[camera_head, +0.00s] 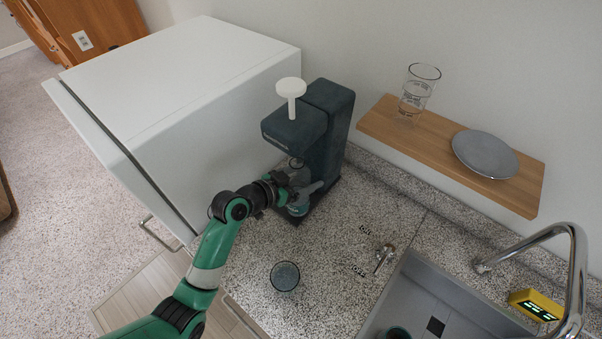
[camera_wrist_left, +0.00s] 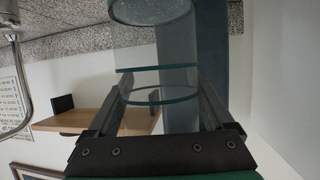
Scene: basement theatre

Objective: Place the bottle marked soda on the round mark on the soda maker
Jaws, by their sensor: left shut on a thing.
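The soda maker (camera_head: 335,113) is dark blue-grey, with a white round-topped knob (camera_head: 291,88), and stands on the speckled counter. My left gripper (camera_head: 302,188) reaches in under its head from the left. It is shut on a clear bottle (camera_head: 298,209), which also shows between the fingers in the left wrist view (camera_wrist_left: 152,12). The bottle stands roughly upright at the soda maker's front. Its marking is not readable, and the round mark is hidden. I cannot tell whether the bottle touches the base. My right gripper is not in view.
A glass (camera_head: 285,276) stands on the counter in front. A white cabinet (camera_head: 180,90) is close on the left. A wooden shelf (camera_head: 395,122) holds a measuring glass (camera_head: 417,92) and a grey plate (camera_head: 485,154). The sink (camera_head: 415,290) and tap (camera_head: 577,265) are at right.

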